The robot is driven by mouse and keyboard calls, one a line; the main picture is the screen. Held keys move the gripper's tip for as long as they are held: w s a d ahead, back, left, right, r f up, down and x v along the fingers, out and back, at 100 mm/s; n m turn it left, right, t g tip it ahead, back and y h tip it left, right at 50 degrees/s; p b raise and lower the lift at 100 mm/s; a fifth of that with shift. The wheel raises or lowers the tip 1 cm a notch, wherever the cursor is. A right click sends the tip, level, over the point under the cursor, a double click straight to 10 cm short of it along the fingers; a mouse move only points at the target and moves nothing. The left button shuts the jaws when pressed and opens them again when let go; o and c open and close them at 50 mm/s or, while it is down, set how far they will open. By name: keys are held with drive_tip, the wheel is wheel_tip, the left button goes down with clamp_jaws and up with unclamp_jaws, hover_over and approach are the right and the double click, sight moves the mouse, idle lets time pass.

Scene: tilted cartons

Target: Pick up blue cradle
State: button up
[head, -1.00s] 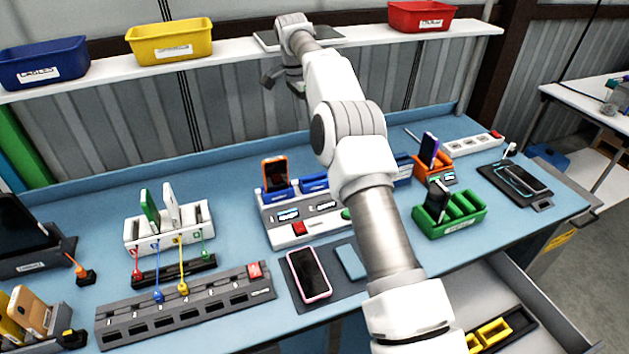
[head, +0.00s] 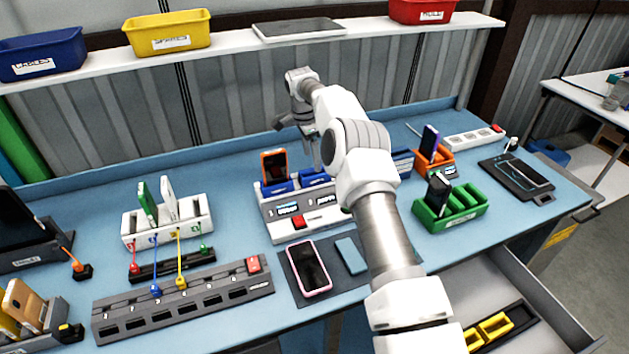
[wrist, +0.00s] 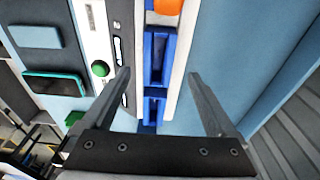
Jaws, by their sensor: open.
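A white dock (head: 270,215) stands near the middle of the bench with several blue cradles along its back. One blue cradle (head: 315,178) is empty; another (head: 280,187) holds an orange phone (head: 274,165). My gripper (head: 303,140) is above the dock, open and empty. In the wrist view, my open fingers (wrist: 158,75) point down on either side of the row. An empty blue cradle (wrist: 158,52) lies between and just beyond the fingertips, and a second one (wrist: 153,108) is nearer the palm. My arm hides the dock's right part in the head view.
A pink phone (head: 307,267) and a blue-grey phone (head: 351,255) lie on a dark mat before the dock. A white rack (head: 140,228) stands left, an orange holder (head: 436,158) and green tray (head: 422,214) right. Bare bench lies behind the dock.

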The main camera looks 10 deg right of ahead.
sight(314, 179)
drive_tip(key=shift+s+d+f+p, duration=0.1)
drive_tip(key=shift+f+p, duration=0.1)
drive_tip(key=shift+f, duration=0.7)
drive_tip(key=shift+w+d+f+p, duration=0.15)
drive_tip(key=shift+f+p, duration=0.1)
drive_tip(key=shift+f, duration=0.7)
drive_tip(key=shift+s+d+f+p, duration=0.1)
drive_tip(key=shift+s+f+p, duration=0.1)
drive_tip(key=shift+f, duration=0.7)
drive_tip(key=shift+c, duration=0.3)
clamp_jaws()
